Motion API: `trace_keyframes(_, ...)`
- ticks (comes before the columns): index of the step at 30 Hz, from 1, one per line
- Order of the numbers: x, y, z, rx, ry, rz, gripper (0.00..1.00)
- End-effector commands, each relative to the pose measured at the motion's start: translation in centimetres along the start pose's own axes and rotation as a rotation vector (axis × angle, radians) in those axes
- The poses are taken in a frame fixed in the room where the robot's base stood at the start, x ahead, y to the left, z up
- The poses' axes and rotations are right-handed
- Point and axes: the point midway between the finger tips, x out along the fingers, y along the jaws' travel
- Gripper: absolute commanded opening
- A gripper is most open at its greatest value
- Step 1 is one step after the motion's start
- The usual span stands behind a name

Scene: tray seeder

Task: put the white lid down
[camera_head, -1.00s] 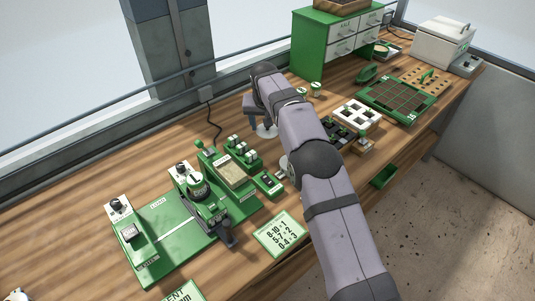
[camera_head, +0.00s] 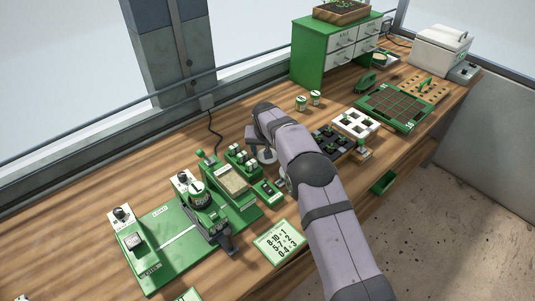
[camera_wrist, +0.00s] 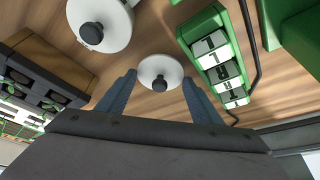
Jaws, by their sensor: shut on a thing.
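The white lid (camera_wrist: 157,72), a pale round disc with a dark knob, sits between the two fingertips of my gripper (camera_wrist: 159,78) in the wrist view. My gripper is shut on it. My gripper's fingers are mostly hidden there by my arm.
A second round white thing with a dark knob (camera_wrist: 98,22) is close by in the wrist view. A green block with white tiles (camera_wrist: 218,67) stands to the right; a black cell tray (camera_wrist: 42,82) is left. Two small jars (camera_head: 307,100) stand behind. Bare wood lies left of my gripper.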

Motion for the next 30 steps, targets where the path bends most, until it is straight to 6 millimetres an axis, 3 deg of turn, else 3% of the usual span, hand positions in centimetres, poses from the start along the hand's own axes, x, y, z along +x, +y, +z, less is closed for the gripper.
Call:
trace_keyframes(6, 1.7, 0.0, 0.8, 0.001, -0.001, 0.001, 0.39)
trace_keyframes(17, 2.2, 0.0, 0.9, 0.001, 0.0, 0.0, 0.39)
trace_keyframes(18, 2.2, 0.0, 0.9, 0.001, 0.0, 0.0, 0.62)
trace_keyframes(19, 2.1, 0.0, 0.9, 0.001, 0.0, 0.0, 0.67)
trace_keyframes(30, 1.9, 0.0, 0.8, 0.001, -0.001, 0.0, 0.67)
